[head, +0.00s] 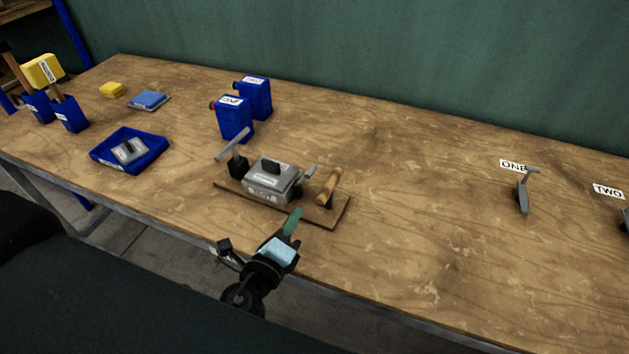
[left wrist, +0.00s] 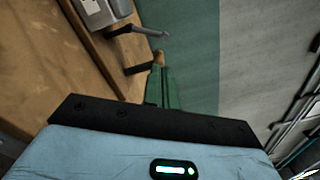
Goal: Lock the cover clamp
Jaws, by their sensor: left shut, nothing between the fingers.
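A grey metal box with a lid and black knob (head: 268,181) sits on a wooden base board (head: 318,216) near the table's front edge. To its right, a grey lever (head: 308,172) and a tilted wooden handle (head: 329,187) stand on the board. My left gripper (head: 293,221), with green fingers, is shut and empty, just in front of the board. In the left wrist view the shut fingers (left wrist: 158,75) point toward the board, with the grey box (left wrist: 101,13) and the grey lever (left wrist: 138,31) beyond. I cannot tell whether the fingertips touch anything. My right gripper is not in view.
A T-shaped grey handle on a black block (head: 238,166) stands left of the box. Blue canisters (head: 234,118) stand behind. A blue tray (head: 130,151) is at left. Labelled lever ONE (head: 523,192) stands at right. The table between is clear.

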